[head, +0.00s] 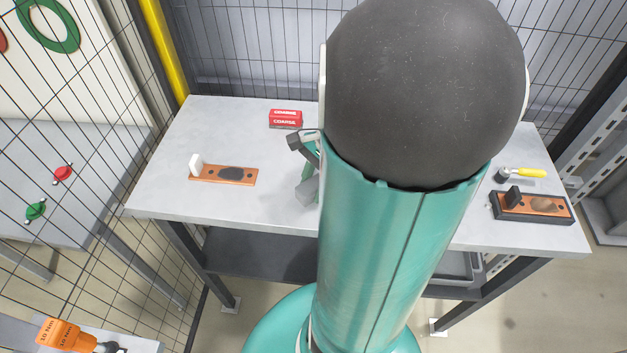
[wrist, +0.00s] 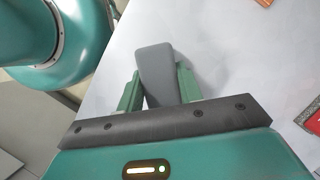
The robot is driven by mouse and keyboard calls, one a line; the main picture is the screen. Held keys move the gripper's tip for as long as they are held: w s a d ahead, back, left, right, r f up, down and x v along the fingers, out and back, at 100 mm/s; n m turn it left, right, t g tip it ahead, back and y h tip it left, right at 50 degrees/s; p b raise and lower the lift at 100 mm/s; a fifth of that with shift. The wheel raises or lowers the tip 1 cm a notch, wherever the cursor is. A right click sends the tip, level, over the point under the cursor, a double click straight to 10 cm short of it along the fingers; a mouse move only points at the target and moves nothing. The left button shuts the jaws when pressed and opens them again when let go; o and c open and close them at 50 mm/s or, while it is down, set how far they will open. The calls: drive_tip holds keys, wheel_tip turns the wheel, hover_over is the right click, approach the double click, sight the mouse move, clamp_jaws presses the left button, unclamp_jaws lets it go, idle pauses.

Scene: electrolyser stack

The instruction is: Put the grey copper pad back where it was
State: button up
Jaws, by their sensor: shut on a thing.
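My gripper (wrist: 158,84) is shut on a grey pad (wrist: 154,68), which sticks out between its two green fingers in the wrist view. In the head view the grey pad (head: 306,191) shows just left of my arm, over the middle of the grey bench. My gripper (head: 311,174) is partly hidden there by my arm. A shadow lies beside the pad on the bench; I cannot tell whether the pad touches the surface. A copper bar (head: 210,174) with a dark patch lies to the left, with a white pad (head: 196,163) at its left end.
A red box marked COARSE (head: 286,119) stands at the back of the bench (head: 165,195). At the right are a yellow-handled tool (head: 530,173) and a dark tray (head: 571,217) holding a copper bar with a black pad (head: 514,196). My arm hides the bench's middle right.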

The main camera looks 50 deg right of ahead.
drive_tip(key=shift+w+a+f, duration=0.15)
drive_tip(key=shift+f, duration=0.05)
drive_tip(key=o, duration=1.1)
drive_tip(key=shift+c, duration=0.2)
drive_tip(key=shift+o, duration=0.7)
drive_tip(key=shift+r, duration=0.1)
drive_tip(key=w+v, duration=0.1)
drive_tip(key=v, duration=1.1)
drive_tip(key=a+r+n+t+h, duration=0.2)
drive_tip(key=a+n, duration=0.7)
drive_tip(key=a, duration=0.2)
drive_tip(key=a+r+n+t+h, duration=0.2)
drive_tip(key=a+n+t, duration=0.1)
drive_tip(key=a+n, duration=0.7)
drive_tip(key=shift+w+a+h, duration=0.3)
drive_tip(key=shift+w+a, duration=0.15)
drive_tip(key=shift+a, duration=0.6)
drive_tip(key=shift+r, duration=0.1)
